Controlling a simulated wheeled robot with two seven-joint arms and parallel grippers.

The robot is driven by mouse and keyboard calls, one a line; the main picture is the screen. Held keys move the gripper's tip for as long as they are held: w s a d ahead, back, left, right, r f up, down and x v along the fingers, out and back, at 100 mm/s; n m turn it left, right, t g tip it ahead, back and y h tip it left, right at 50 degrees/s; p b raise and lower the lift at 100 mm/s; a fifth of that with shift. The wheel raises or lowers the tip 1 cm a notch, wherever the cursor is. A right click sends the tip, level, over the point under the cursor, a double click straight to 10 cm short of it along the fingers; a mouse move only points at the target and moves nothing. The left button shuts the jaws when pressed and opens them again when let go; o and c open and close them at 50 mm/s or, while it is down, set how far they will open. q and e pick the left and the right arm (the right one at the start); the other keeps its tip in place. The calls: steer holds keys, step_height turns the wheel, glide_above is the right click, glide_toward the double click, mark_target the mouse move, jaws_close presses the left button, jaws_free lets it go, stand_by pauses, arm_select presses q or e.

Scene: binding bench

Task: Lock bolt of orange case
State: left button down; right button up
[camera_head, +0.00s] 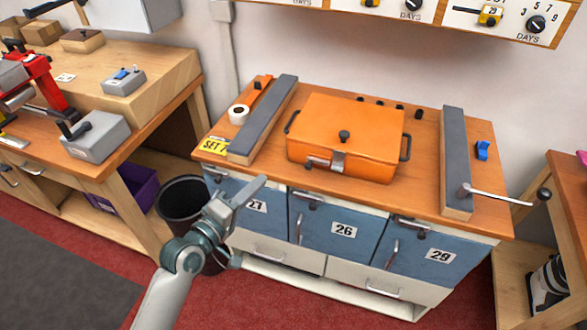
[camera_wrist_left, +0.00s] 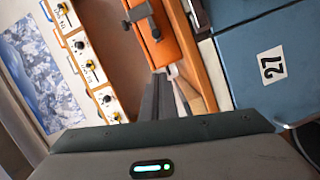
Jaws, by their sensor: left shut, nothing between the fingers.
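The orange case (camera_head: 360,125) sits lid down on the wooden bench top, with a black knob (camera_head: 344,136) on its lid and dark handles at its sides. A small bolt (camera_head: 318,162) and a metal plate (camera_head: 338,160) are on its front; whether the bolt is locked is too small to tell. My left gripper (camera_head: 260,184) is shut and empty, in front of the bench's front left edge, apart from the case. In the left wrist view its fingers (camera_wrist_left: 160,84) point toward the orange case (camera_wrist_left: 172,48), which shows in part. My right gripper is not in view.
Grey-topped bars (camera_head: 265,118) and (camera_head: 455,155) stand left and right of the case. A lever (camera_head: 500,197) juts out at the front right. White tape (camera_head: 238,114) and a yellow label (camera_head: 213,145) lie left. Blue doors (camera_head: 335,220) are below. A black bin (camera_head: 183,198) stands left.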

arm_select(q)
steer(key=shift+w, duration=0.1)
